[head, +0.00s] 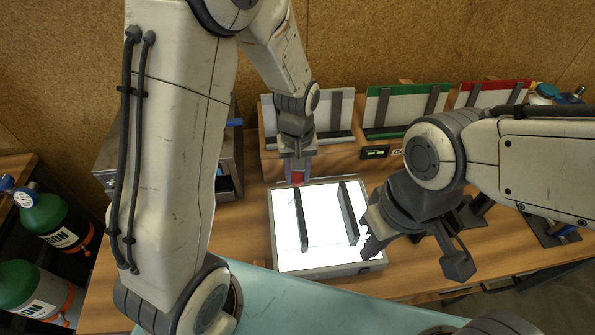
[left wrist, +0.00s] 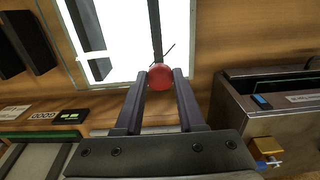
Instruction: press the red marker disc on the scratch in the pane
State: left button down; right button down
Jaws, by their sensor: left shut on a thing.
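A red marker disc (head: 297,179) is held between the fingertips of my left gripper (head: 297,172), at the far edge of the bright white panel (head: 325,215). In the left wrist view the red disc (left wrist: 160,77) sits between the two fingertips. A thin dark line, which looks like the scratch (left wrist: 168,50), shows just beyond the disc, beside a dark bar. The clear pane itself is hard to make out against the glare. I cannot tell whether the disc touches it. My right gripper (head: 415,252) is open and empty, at the panel's right side.
Two dark bars (head: 302,220) (head: 348,212) cross the panel. Behind it stand racks with green (head: 405,90) and red (head: 495,86) edges and a small lit display (head: 375,153). A metal box (left wrist: 265,115) stands beside the panel. Gas cylinders (head: 50,222) are at the left.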

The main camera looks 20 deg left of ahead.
aim_at(297, 199)
pick_arm(q)
jog(key=shift+s, duration=0.1)
notch_tip(297, 199, down, 3)
jog(key=shift+r+b, duration=0.15)
jog(key=shift+b, duration=0.9)
jog(key=shift+f+b, duration=1.25)
jog(key=shift+f, duration=0.6)
jog(key=shift+f, duration=0.3)
jog(key=shift+c, duration=2.2)
grip_release()
